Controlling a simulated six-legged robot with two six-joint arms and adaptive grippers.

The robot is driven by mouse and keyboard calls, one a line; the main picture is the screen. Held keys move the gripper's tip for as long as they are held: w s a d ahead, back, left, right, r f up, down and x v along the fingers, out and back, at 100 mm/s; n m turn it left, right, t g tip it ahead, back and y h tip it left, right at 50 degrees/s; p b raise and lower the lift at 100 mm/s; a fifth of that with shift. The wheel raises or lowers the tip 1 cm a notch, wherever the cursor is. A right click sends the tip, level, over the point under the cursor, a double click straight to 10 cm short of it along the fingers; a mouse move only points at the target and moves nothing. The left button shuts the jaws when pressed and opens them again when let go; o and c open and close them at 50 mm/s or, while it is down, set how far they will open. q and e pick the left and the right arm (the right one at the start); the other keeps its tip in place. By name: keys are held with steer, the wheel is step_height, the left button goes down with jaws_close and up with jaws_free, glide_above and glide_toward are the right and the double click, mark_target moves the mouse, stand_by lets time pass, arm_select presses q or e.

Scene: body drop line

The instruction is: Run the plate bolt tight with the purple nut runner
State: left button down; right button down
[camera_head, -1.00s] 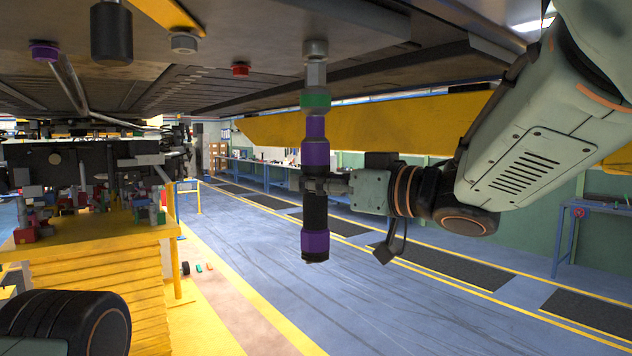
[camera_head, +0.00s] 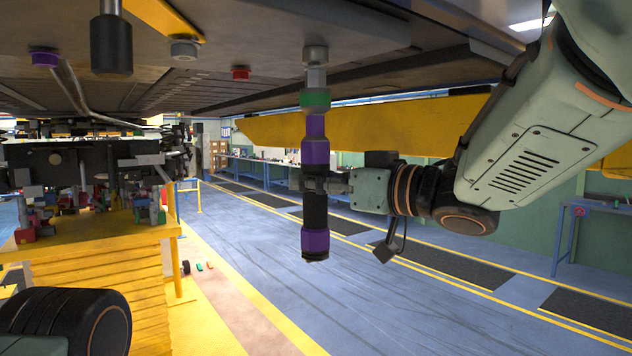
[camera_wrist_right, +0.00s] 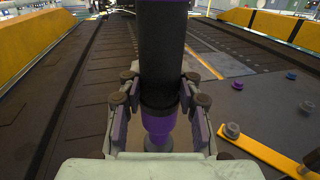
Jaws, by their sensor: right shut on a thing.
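The purple nut runner (camera_head: 315,127) stands upright, with a black grip, purple bands, a green ring and a grey socket end on top. The socket end meets a grey bolt (camera_head: 316,54) on the underside above, in line with it; how deeply they engage is hard to tell. My right gripper (camera_head: 318,184) is shut around the runner's middle. In the right wrist view, the gripper's fingers (camera_wrist_right: 158,98) flank the runner's black grip (camera_wrist_right: 163,60), and its purple part shows below. My left gripper is out of view.
The dark underside (camera_head: 400,62) hangs low overhead. From it hang a black cylinder (camera_head: 111,45), a purple bolt (camera_head: 44,59), a grey bolt (camera_head: 184,50) and a red bolt (camera_head: 241,73). A yellow stand (camera_head: 95,270) with mixed parts is at left. Floor (camera_head: 260,270) below the runner is clear.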

mark_target(325, 204)
steer(key=shift+r, duration=1.1)
stand_by(3.2)
steer(key=shift+f, duration=0.15)
steer(key=shift+s+f+b, duration=0.15)
steer(key=shift+f+b, duration=0.55)
steer(key=shift+f, duration=0.35)
steer(key=shift+w+f+b, duration=0.25)
steer(key=shift+f+b, duration=0.2)
steer(key=shift+f, duration=0.5)
steer(key=shift+s+f+b, duration=0.2)
steer(key=shift+f+b, duration=0.2)
steer(key=shift+f, duration=0.2)
steer(key=shift+w, duration=0.15)
